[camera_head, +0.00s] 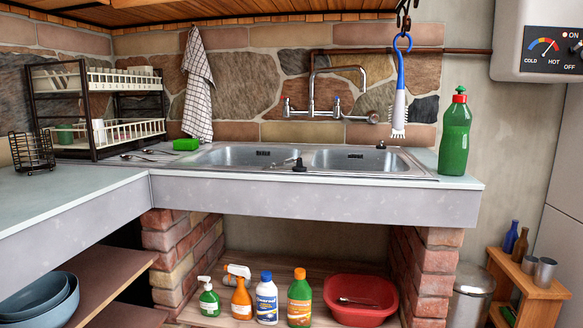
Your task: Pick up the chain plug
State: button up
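A small black plug-like piece (299,165) shows at the front of the divider between the two sink basins. I take it for the chain plug, but it is too small to make out a chain. A second small dark knob (381,145) sits on the back rim of the sink, behind the right basin. The steel double sink (400,167) is set in the grey counter. My gripper is not in view.
A green bottle (455,135) stands right of the sink; a blue-handled brush (399,98) hangs above its back right. The tap (311,92) juts from the wall. A dish rack (93,120) and green sponge (186,144) are left. The counter's left front (55,195) is clear.

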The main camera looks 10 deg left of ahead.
aim_at(299, 168)
jog(key=i+j+u, duration=0.15)
jog(key=j, duration=0.2)
jog(key=i+j+u, duration=0.15)
jog(key=j, duration=0.2)
jog(key=i+j+u, duration=0.2)
jog(key=i+j, duration=0.05)
jog(key=j, duration=0.1)
